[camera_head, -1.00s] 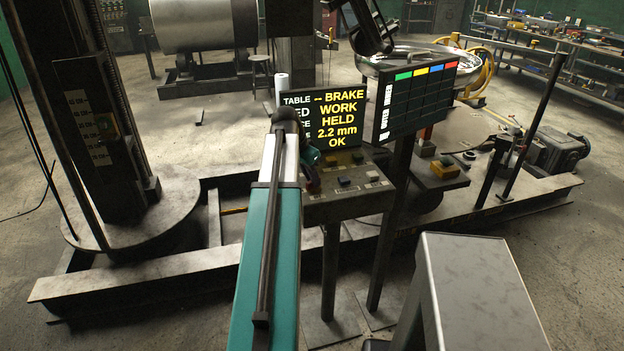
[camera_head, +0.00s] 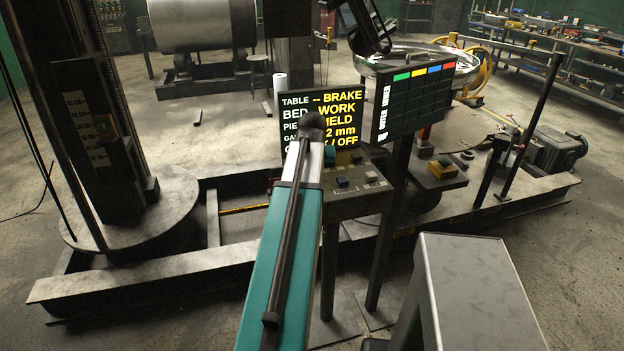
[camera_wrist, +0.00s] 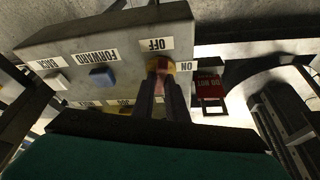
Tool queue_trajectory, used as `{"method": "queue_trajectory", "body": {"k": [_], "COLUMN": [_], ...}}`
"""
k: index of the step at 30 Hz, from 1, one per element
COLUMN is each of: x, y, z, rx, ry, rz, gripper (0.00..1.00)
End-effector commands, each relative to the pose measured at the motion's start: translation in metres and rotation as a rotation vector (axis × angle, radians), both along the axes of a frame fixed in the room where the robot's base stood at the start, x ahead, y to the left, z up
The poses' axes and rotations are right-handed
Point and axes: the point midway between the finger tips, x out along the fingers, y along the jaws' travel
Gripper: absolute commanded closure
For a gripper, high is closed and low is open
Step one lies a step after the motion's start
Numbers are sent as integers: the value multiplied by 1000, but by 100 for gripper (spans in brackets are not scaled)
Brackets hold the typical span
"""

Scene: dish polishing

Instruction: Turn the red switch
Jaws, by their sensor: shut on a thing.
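The red switch (camera_wrist: 161,65), with yellow beside it, stands on the grey control box (camera_wrist: 215,40) in the wrist view, between the OFF label (camera_wrist: 157,44) and the ON label (camera_wrist: 187,66). My gripper (camera_wrist: 160,80) is shut on the switch; its fingers hide part of it, and I cannot tell exactly which way the switch points. In the head view the control box (camera_head: 352,205) stands on legs, and my arm hides the switch and fingertips. The screen (camera_head: 345,108) above the box shows yellow text: BRAKE, WORK, and a last line ending in OFF.
A blue button (camera_wrist: 103,77) sits left of the switch by the FORWARD label (camera_wrist: 97,57). A second panel with coloured squares (camera_head: 425,95) stands to the right on a post. A yellow box (camera_head: 444,169) is beyond it.

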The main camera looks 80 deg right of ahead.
Motion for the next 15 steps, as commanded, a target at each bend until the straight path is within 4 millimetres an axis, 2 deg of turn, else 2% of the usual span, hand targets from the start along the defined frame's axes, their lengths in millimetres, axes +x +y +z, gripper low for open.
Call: {"method": "queue_trajectory", "body": {"k": [7,15], "x": [-3,-4], "y": [0,0], "z": [-1,-1], "rx": [5,6], "ry": [1,2], "rz": [167,274], "gripper": [100,100]}}
